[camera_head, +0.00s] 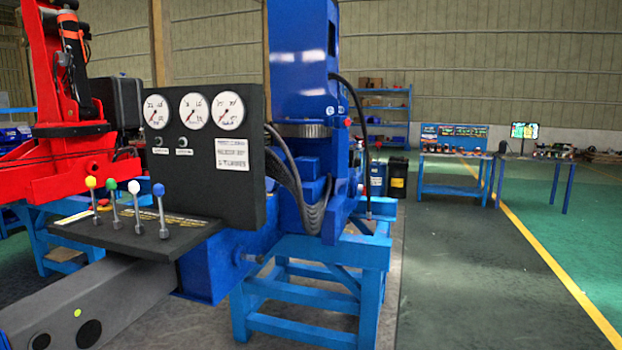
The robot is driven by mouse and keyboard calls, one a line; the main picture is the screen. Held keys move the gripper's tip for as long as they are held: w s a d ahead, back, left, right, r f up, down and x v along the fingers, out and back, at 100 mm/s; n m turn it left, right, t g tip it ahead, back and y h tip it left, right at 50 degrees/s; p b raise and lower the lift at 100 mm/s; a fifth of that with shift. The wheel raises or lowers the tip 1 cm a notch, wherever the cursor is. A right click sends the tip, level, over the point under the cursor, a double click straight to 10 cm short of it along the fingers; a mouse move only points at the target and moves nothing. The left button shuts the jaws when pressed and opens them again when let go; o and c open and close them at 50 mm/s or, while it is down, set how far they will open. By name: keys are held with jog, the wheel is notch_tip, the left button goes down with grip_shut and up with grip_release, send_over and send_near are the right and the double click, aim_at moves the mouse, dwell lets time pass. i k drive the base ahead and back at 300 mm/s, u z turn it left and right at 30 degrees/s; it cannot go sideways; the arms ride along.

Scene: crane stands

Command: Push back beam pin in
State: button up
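A grey beam (95,305) comes out of the blue crane base (215,265) at the lower left. No other pin can be made out. My gripper is not in view.
A black panel (245,150) with gauges and a lever console (130,232) stand above the beam. A blue stand (345,255) carries the crane. A red crane (65,165) is at left. Open floor (465,285) lies at right, with workbenches (450,190) farther back.

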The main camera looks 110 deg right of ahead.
aim_at(260, 259)
jog(key=k, duration=0.6)
jog(key=z, duration=1.2)
jog(key=i, duration=1.5)
jog(key=z, duration=0.05)
